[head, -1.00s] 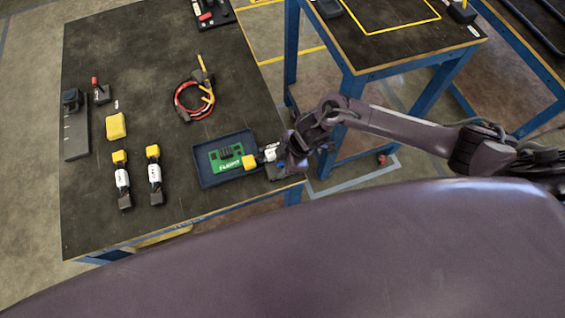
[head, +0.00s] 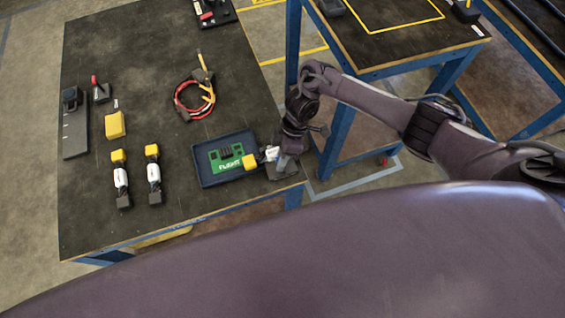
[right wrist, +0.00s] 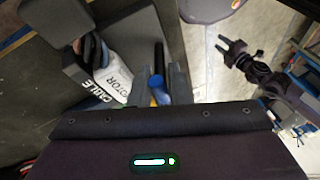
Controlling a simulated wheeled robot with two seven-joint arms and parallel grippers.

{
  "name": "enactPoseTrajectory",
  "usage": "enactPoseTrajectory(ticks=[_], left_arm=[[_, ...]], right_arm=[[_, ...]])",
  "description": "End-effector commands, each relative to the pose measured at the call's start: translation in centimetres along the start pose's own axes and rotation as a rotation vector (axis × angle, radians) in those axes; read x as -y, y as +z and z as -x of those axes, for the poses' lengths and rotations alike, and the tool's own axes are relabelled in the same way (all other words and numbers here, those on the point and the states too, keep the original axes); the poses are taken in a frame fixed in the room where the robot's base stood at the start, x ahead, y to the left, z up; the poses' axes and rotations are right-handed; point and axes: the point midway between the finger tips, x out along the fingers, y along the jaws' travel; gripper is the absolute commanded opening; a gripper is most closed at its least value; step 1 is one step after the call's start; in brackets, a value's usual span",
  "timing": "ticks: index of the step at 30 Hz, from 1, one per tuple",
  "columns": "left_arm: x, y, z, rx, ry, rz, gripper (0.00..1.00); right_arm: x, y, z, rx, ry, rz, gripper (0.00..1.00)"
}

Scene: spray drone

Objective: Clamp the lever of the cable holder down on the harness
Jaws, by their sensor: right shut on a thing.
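The cable holder (head: 284,171) is a dark block at the table's front right corner. The harness's white labelled sleeve (head: 271,154) lies at it, with a yellow plug (head: 250,162) reaching over the blue tray; the sleeve also shows in the right wrist view (right wrist: 113,80). My right gripper (head: 288,150) is low over the holder. In the right wrist view its fingers (right wrist: 165,82) are shut on the lever, whose blue end (right wrist: 158,92) shows between them. The lever's exact angle is hard to tell. A small dark forked gripper, apparently my left (right wrist: 235,50), hangs apart over the floor.
The blue tray (head: 200,172) with a green board (head: 226,157) is just left of the holder. Two other harnesses (head: 154,172), a yellow block (head: 115,125) and a red cable loop (head: 190,100) lie farther left. A second table (head: 400,45) stands behind right.

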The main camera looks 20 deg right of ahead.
Motion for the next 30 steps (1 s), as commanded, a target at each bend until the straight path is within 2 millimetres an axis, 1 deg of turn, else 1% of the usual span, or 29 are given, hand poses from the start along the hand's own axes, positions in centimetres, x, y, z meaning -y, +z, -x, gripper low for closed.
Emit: enactPoseTrajectory(ticks=[1, 9, 21, 22, 24, 26, 30], left_arm=[[-0.01, 0.07, -0.72, 0.000, 0.000, 0.000, 0.36], [-0.01, 0.09, -0.85, 0.000, 0.000, 0.000, 0.36], [-0.01, 0.10, -0.84, 0.000, 0.000, 0.000, 0.36], [-0.02, 0.10, -0.84, 0.000, 0.000, 0.000, 0.36], [-0.02, 0.10, -0.84, 0.000, 0.000, 0.000, 0.36], [-0.02, 0.10, -0.84, 0.000, 0.000, 0.000, 0.36], [-0.02, 0.10, -0.84, 0.000, 0.000, 0.000, 0.36]], right_arm=[[-0.33, -0.07, -0.45, 0.006, -0.028, -0.012, 0.00], [-0.51, -0.12, -0.32, 0.028, -0.125, -0.052, 0.00], [-0.57, -0.05, -0.21, 0.031, -0.135, -0.058, 0.00], [-0.57, -0.05, -0.21, 0.031, -0.135, -0.058, 0.19], [-0.59, -0.05, -0.19, 0.030, -0.135, -0.058, 0.28], [-0.61, -0.06, -0.17, 0.030, -0.134, -0.057, 0.36], [-0.69, -0.07, -0.13, 0.029, -0.131, -0.057, 0.36]])
